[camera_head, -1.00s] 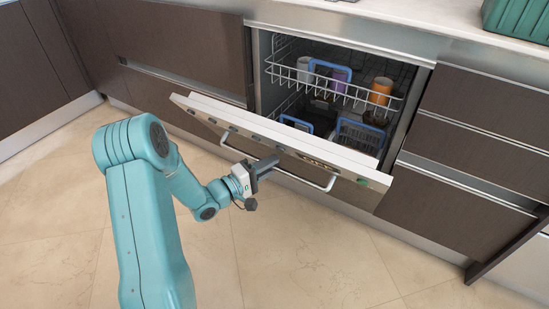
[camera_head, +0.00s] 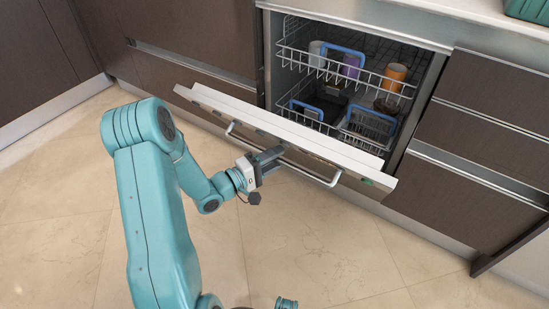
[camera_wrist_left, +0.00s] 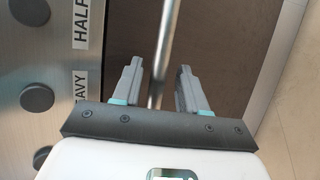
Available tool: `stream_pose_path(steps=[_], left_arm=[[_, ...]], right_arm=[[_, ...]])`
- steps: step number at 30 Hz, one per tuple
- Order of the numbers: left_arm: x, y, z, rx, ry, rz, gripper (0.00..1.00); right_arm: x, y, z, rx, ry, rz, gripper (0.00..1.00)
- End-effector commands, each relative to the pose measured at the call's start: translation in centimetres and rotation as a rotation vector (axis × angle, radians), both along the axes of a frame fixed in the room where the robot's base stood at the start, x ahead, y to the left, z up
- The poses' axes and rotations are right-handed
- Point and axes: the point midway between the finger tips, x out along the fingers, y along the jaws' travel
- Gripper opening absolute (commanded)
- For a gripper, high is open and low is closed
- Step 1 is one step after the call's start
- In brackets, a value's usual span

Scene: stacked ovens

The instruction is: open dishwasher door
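The dishwasher door (camera_head: 330,148) is partly open, tilted outward and down, with its top edge away from the cabinet front. A metal bar handle (camera_head: 312,175) runs along its outer face. My left gripper (camera_head: 272,156) is at the middle of this handle. In the left wrist view, the handle bar (camera_wrist_left: 166,40) passes between the two fingers of the left gripper (camera_wrist_left: 159,80). The fingers are apart, with a visible gap on each side of the bar.
Inside the dishwasher, an upper rack (camera_head: 340,75) holds cups, including an orange cup (camera_head: 394,76). A lower rack with blue-handled baskets (camera_head: 368,128) shows behind the door. Drawers (camera_head: 480,155) flank the right side. The tiled floor (camera_head: 330,250) before the door is clear.

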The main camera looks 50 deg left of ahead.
Motion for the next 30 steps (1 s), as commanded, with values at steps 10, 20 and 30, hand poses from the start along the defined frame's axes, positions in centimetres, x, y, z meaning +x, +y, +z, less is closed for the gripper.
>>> stream_pose_path(steps=[10, 20, 30], left_arm=[[-0.5, 0.2, 0.2, 0.002, -0.002, 0.002, 0.42], [-7.8, 1.4, 0.0, -0.002, 0.002, 0.008, 0.42], [-14.8, 2.4, -0.5, -0.001, 0.000, 0.004, 0.42]], right_arm=[[-0.1, 0.0, 0.3, 0.001, 0.003, 0.000, 0.00], [-1.6, 0.3, 2.8, 0.010, 0.051, 0.008, 0.00], [-2.0, 0.7, 4.4, 0.013, 0.059, 0.024, 0.00]])
